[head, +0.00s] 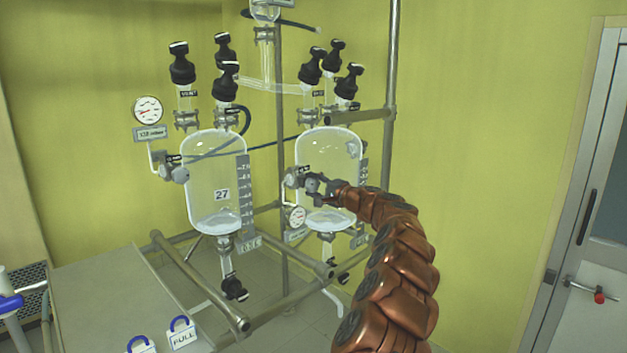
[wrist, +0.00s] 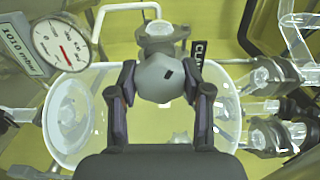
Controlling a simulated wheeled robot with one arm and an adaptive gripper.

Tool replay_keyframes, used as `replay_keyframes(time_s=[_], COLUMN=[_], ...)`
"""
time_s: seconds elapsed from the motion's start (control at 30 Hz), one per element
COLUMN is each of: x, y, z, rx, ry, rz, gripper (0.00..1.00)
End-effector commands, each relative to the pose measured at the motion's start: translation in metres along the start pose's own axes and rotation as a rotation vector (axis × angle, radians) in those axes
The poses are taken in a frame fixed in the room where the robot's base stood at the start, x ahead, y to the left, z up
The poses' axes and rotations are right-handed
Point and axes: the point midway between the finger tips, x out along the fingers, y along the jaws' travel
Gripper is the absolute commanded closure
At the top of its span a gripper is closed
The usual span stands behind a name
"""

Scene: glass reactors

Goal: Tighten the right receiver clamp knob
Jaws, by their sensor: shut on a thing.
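The right receiver (head: 328,155) is a clear glass vessel with a little pale content at its bottom, hung in a metal frame. Its clamp knob (wrist: 160,78) is a grey rounded knob with a small dark mark on its face. In the head view the knob (head: 293,177) shows at the left side of the right receiver. My gripper (head: 311,184) reaches it from the right, across the front of the glass. In the wrist view my gripper (wrist: 160,92) has its two dark fingers shut on the knob, one on each side.
The left receiver (head: 215,175), labelled 27, hangs beside it. A gauge (wrist: 60,45) sits close on the left in the wrist view. Metal rails (head: 200,285) and a grey tabletop (head: 110,300) lie lower left. A door (head: 590,200) stands at the right.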

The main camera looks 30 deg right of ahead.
Motion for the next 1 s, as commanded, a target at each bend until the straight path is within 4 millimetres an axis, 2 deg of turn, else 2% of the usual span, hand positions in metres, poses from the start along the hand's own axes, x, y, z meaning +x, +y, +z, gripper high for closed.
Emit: replay_keyframes(time_s=[0.03,1.0], x=[-0.0006,-0.0016], y=[-0.0049,-0.0058], z=[-0.0011,-0.0028], rx=[0.043,0.964], ry=[0.003,0.005], rz=[-0.001,-0.004], gripper=[0.86,0.86])
